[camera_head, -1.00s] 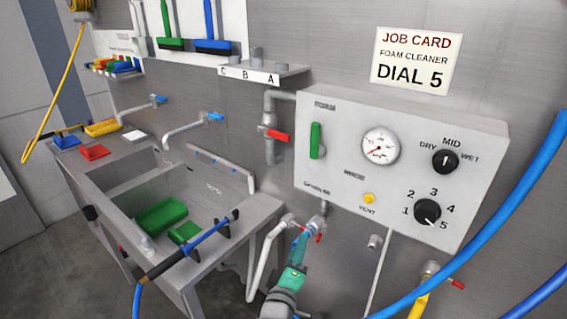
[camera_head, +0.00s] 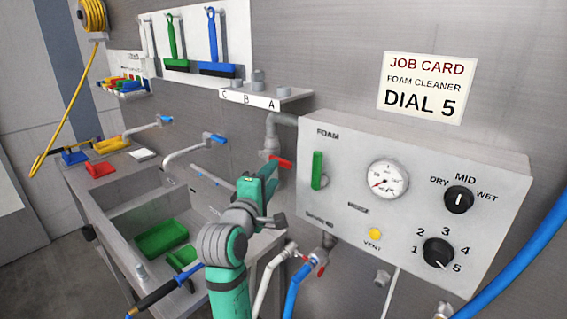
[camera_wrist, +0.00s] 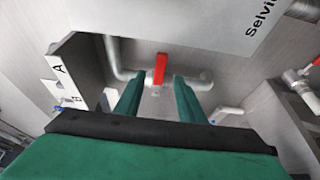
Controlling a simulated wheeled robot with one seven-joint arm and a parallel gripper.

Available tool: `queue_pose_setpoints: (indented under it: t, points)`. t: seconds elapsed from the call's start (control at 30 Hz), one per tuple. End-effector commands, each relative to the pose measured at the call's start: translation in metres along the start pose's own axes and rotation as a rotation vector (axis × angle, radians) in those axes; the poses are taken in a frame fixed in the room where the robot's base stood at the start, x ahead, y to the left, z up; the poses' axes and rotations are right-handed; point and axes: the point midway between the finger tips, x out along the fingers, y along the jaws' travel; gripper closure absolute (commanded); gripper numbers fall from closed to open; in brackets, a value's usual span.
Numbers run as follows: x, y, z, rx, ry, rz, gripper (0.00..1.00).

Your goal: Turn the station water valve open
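The station water valve is a red lever handle (camera_head: 281,162) on the grey pipe left of the foam control box. The red lever also shows in the wrist view (camera_wrist: 160,68), sticking out crosswise to its pipe. My gripper (camera_head: 268,181) is raised just below and left of the lever in the head view. In the wrist view my gripper (camera_wrist: 158,98) is open and empty, with one green finger on each side of the lever's line. The lever appears beyond the fingertips; I cannot tell whether they touch it.
The control box (camera_head: 330,215) with gauge, dials and green handle stands close on the right. A shelf marked C, B, A (camera_head: 250,98) juts out above the valve. The sink (camera_head: 120,205) and its taps are left. A blue hose (camera_head: 296,290) hangs below the box.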

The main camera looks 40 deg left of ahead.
Motion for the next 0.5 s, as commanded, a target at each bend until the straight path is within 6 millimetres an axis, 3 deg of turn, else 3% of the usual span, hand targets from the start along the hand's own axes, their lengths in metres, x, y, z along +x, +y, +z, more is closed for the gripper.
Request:
queue_pose_setpoints:
  t: [0.3,0.5]
  points:
    - [0.056,0.000,-0.001,0.001,0.001,-0.002,0.64]
    - [0.078,0.000,0.002,0.001,-0.002,0.000,0.64]
